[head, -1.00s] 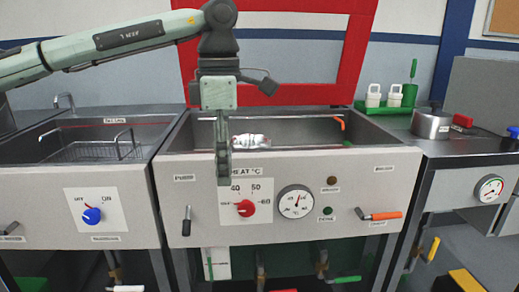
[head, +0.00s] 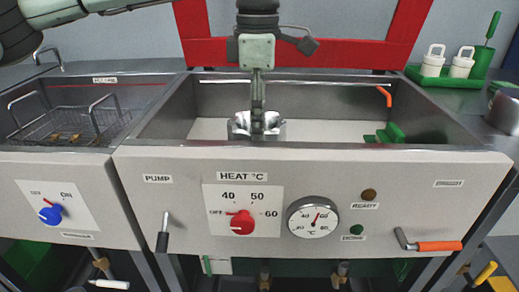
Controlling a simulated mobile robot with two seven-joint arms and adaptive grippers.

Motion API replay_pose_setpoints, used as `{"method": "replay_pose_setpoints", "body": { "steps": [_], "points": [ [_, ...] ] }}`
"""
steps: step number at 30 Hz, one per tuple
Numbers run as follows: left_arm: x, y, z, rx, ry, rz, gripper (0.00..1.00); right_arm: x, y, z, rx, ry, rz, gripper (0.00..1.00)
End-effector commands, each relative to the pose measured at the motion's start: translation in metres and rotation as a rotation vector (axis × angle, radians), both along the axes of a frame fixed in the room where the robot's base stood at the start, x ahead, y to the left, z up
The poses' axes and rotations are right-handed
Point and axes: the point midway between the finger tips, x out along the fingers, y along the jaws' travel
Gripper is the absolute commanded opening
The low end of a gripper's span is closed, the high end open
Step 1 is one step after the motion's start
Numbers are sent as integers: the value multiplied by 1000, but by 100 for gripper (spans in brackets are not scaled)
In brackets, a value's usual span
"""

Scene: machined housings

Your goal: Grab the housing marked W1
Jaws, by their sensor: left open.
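A shiny metal housing (head: 239,125) sits inside the open steel tank (head: 168,120) in the head view. No W1 mark is readable on it. My left gripper (head: 258,128) hangs straight down over the tank, seen edge-on. Its fingers overlap the middle of the housing in the picture, so parts of the housing show on both sides. The gripper is open; I cannot tell whether the fingers touch the housing or straddle it. My right gripper is not in view.
The tank's front panel carries a red heat knob (head: 242,222), a dial gauge (head: 313,217) and an orange-handled lever (head: 438,246). A green block (head: 385,134) lies in the tank at right. A wire basket (head: 62,130) sits in the left tank. A red frame (head: 345,53) stands behind.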

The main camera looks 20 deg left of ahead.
Motion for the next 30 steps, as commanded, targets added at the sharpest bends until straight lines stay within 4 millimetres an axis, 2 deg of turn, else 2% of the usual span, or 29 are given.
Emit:
{"method": "replay_pose_setpoints", "body": {
  "steps": [6, 9, 17, 27, 30],
  "points": [
    [-4, 0, -32, 0, 2, 0, 40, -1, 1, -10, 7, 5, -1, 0],
    [-4, 0, -41, 1, 1, -1, 40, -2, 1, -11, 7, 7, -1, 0],
    [-4, 0, -45, 0, 0, -1, 40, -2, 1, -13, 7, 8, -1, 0],
    [-4, 0, -44, 0, 0, -1, 0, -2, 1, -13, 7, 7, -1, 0],
    [-4, 0, -44, 0, 0, -1, 0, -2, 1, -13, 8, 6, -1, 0]
  ]
}}
